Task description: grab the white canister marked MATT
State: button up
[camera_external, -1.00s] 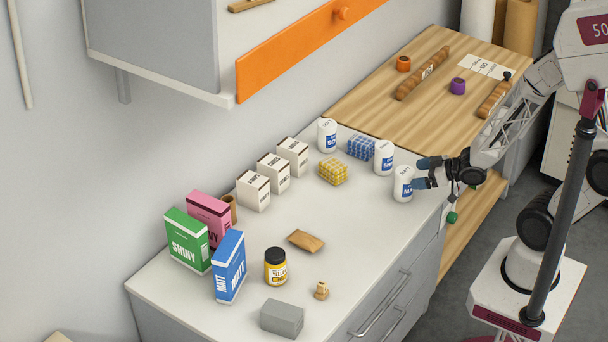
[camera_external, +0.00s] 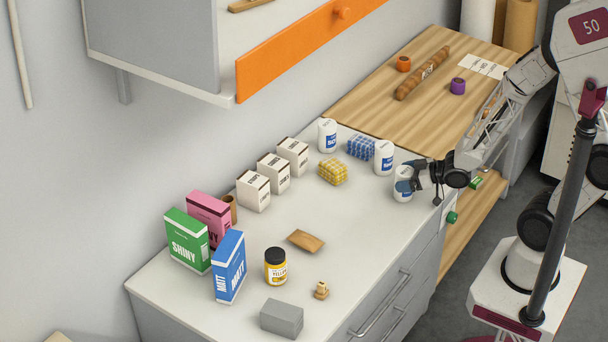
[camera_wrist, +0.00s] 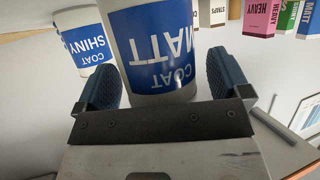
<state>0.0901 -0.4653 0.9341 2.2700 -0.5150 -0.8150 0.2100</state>
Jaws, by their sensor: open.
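The white canister marked MATT (camera_external: 402,194) stands upright at the right edge of the pale counter, nearest my arm. In the wrist view the MATT canister (camera_wrist: 150,45) fills the middle, with a blue label reading COAT MATT upside down. My gripper (camera_wrist: 166,82) is open, with one blue ribbed finger on each side of the canister's end. Whether the fingers touch it cannot be told. In the external view my gripper (camera_external: 405,178) overlaps the canister and hides part of it.
A similar white canister (camera_external: 384,158) stands just behind; its label reads COAT SHINY in the wrist view (camera_wrist: 85,46). Another white canister (camera_external: 327,135) stands farther back. Blue-white (camera_external: 361,147) and yellow (camera_external: 333,172) checked blocks lie nearby.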

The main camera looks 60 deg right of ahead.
aim_at(406, 171)
dwell(0.5)
jog(key=c, duration=1.1)
jog(key=shift+r, duration=0.1)
jog(key=shift+c, duration=0.2)
jog(key=shift+r, duration=0.7)
notch_tip(406, 171, up, 2)
jog(key=shift+r, duration=0.1)
jog(key=s+r, duration=0.1)
jog(key=s, duration=1.4)
jog(key=shift+s+d+r, duration=0.15)
jog(key=shift+s+d, duration=0.15)
jog(key=shift+s, duration=0.2)
